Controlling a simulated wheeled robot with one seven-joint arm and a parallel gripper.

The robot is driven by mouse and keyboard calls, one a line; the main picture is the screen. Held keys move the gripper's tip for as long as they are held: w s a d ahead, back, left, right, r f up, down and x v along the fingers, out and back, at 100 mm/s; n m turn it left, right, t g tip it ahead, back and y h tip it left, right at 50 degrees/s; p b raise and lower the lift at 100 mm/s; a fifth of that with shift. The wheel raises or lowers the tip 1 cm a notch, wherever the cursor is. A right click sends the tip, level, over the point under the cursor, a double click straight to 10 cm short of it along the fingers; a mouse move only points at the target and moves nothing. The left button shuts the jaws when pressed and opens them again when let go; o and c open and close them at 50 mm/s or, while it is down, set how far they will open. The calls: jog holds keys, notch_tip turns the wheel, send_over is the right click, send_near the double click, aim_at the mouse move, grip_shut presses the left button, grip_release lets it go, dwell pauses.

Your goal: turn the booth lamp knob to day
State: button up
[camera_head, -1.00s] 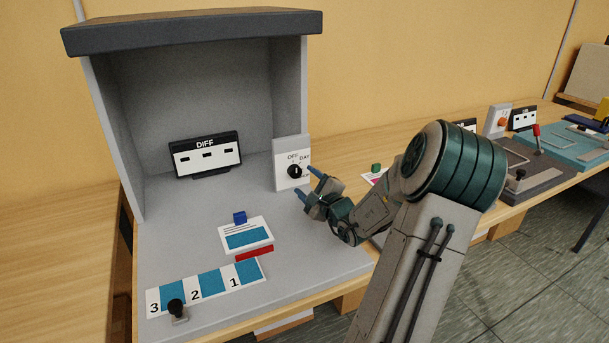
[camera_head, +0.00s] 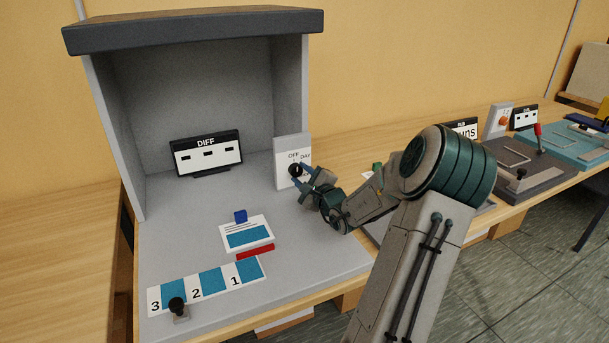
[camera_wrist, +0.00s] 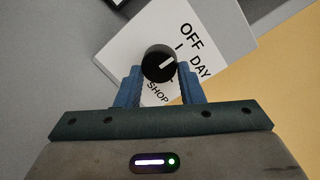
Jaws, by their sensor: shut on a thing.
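The booth lamp knob (camera_head: 295,170) is round and black, on a white panel (camera_head: 290,149) marked OFF, DAY and SHOP. The panel stands upright at the right side of the grey booth. In the wrist view the knob (camera_wrist: 156,60) has a white pointer line slanting up and right, towards the OFF and DAY side. I cannot tell exactly which mark it meets. My gripper (camera_wrist: 158,75) is shut on the knob, one blue finger on each side.
In the booth (camera_head: 210,95) stand a DIFF display (camera_head: 206,154), a blue block (camera_head: 240,216) on a printed card, a red bar (camera_head: 256,252), a numbered strip (camera_head: 208,284) and a black-knobbed piece (camera_head: 177,306). More equipment stands on the bench at right.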

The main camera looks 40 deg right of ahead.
jog(key=shift+a+r+m+b, duration=0.15)
jog(key=shift+m+b, duration=0.4)
jog(key=shift+m, duration=0.55)
jog(key=m, duration=0.2)
jog(key=shift+w+a+m+t, duration=0.1)
jog(key=shift+m+t, duration=0.2)
jog(key=shift+m+h, duration=0.4)
jog(key=shift+m, duration=2.3)
jog(key=shift+r+t, duration=0.1)
jog(key=shift+t, duration=0.2)
jog(key=o, duration=1)
jog(key=shift+s+f, duration=0.2)
jog(key=shift+s, duration=0.05)
